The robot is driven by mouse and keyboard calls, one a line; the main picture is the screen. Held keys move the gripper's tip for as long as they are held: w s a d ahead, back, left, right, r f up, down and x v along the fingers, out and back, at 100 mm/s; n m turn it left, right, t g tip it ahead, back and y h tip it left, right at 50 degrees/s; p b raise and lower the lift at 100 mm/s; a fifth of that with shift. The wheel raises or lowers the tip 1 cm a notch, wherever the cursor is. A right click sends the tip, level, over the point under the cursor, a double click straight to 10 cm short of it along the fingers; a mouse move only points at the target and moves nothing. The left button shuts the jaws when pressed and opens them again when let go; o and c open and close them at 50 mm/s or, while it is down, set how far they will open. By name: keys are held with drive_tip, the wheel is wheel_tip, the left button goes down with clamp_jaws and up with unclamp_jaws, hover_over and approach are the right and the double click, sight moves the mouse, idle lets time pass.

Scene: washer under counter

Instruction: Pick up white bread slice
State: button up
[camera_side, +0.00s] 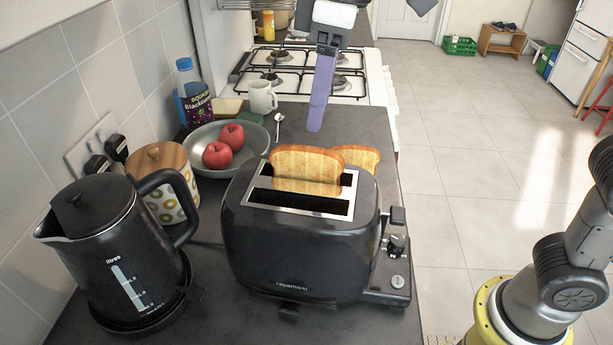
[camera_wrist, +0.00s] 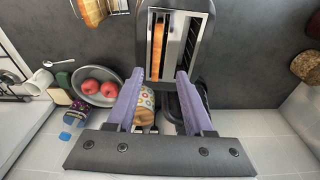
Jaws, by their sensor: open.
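A golden-crusted bread slice (camera_side: 307,168) stands upright in the far slot of the black toaster (camera_side: 290,262), its top above the rim; the near slot looks empty. It also shows edge-on in the wrist view (camera_wrist: 157,45). Another slice (camera_side: 361,157) is just beyond the toaster, partly hidden in the side view; it shows at the top left of the wrist view (camera_wrist: 90,10). I cannot tell which is the white bread. My gripper (camera_side: 315,127) points down above the slice in the toaster, apart from it. Its purple fingers (camera_wrist: 160,74) are open with nothing between them.
A black kettle (camera_side: 98,240) and a patterned canister (camera_side: 167,188) stand left of the toaster. A bowl (camera_side: 250,150) with red apples, a white mug (camera_side: 262,97) and a bottle (camera_side: 193,95) are behind.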

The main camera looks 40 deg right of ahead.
sight(307, 148)
drive_tip(key=f, duration=0.3)
drive_tip(key=shift+w+a+f, duration=0.15)
drive_tip(key=shift+w+f, duration=0.05)
drive_tip(key=shift+f, duration=0.15)
drive_tip(key=shift+w+a+f, duration=0.1)
drive_tip(key=shift+w+f, duration=0.1)
drive_tip(key=shift+f, duration=0.65)
drive_tip(key=shift+w+a+f, duration=0.1)
drive_tip(key=shift+w+f, duration=0.15)
drive_tip(key=shift+f, duration=0.55)
drive_tip(key=shift+w+f, duration=0.2)
drive_tip(key=shift+f, duration=0.65)
clamp_jaws()
